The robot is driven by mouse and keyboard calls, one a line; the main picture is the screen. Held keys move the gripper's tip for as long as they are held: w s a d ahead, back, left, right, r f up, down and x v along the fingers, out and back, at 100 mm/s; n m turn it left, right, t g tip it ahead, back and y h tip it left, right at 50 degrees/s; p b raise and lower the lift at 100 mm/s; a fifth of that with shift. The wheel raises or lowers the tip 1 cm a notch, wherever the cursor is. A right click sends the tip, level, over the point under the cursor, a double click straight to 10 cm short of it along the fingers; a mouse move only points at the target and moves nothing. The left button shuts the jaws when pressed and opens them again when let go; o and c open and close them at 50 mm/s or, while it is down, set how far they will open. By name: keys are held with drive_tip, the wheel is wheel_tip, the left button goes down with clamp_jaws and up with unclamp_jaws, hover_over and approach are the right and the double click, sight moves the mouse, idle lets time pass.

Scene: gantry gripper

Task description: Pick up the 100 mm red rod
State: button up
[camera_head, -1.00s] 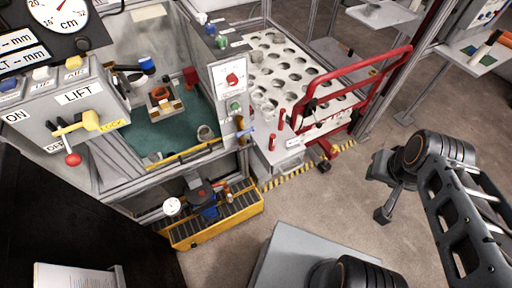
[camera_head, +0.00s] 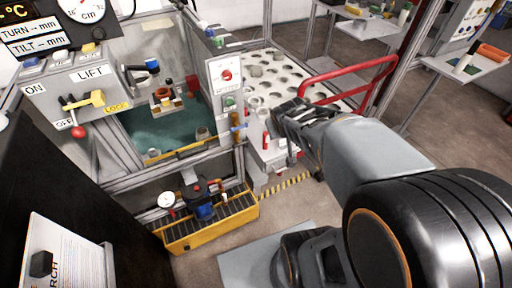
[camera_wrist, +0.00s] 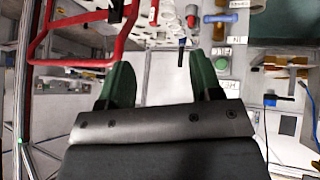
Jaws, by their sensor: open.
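A short red rod (camera_head: 265,140) stands upright on a small pale block beside the panel post in the head view. A second red rod does not show there; my gripper and wrist cover that area. My gripper (camera_wrist: 162,80) is open and empty in the wrist view, with its two green fingers spread apart. In the head view my gripper (camera_head: 288,118) is just right of the visible rod, but its fingertips are hard to make out.
A red tubular frame (camera_head: 345,72) rises right of my gripper; it also shows in the wrist view (camera_wrist: 42,45). A white board with holes (camera_head: 285,72) lies behind. A panel with a red knob (camera_head: 226,75) stands left. A yellow tray (camera_head: 212,227) is below.

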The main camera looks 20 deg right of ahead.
drive_tip(key=w+d+f+n+t+y+b, duration=0.1)
drive_tip(key=w+d+f+t+b, duration=0.1)
drive_tip(key=w+d+f, duration=0.25)
drive_tip(key=w+d+f+n+t+b, duration=0.1)
drive_tip(key=w+d+f+t+b, duration=0.15)
drive_tip(key=f, duration=0.35)
drive_tip(key=n+t+y+b, duration=0.1)
drive_tip(key=n+y+b, duration=0.1)
drive_tip(key=y+b, duration=0.3)
approach(266, 136)
drive_tip(key=shift+y, duration=0.6)
drive_tip(key=w+f, duration=0.4)
drive_tip(key=shift+w, duration=0.25)
drive_tip(key=shift+b+x, duration=0.7)
drive_tip(key=shift+x, duration=2.45)
drive_tip(key=shift+r, duration=0.1)
drive_tip(key=shift+d, duration=0.1)
drive_tip(key=shift+c, duration=0.4)
drive_tip(key=shift+t, duration=0.25)
drive_tip(key=c, duration=1)
drive_tip(key=shift+r, duration=0.15)
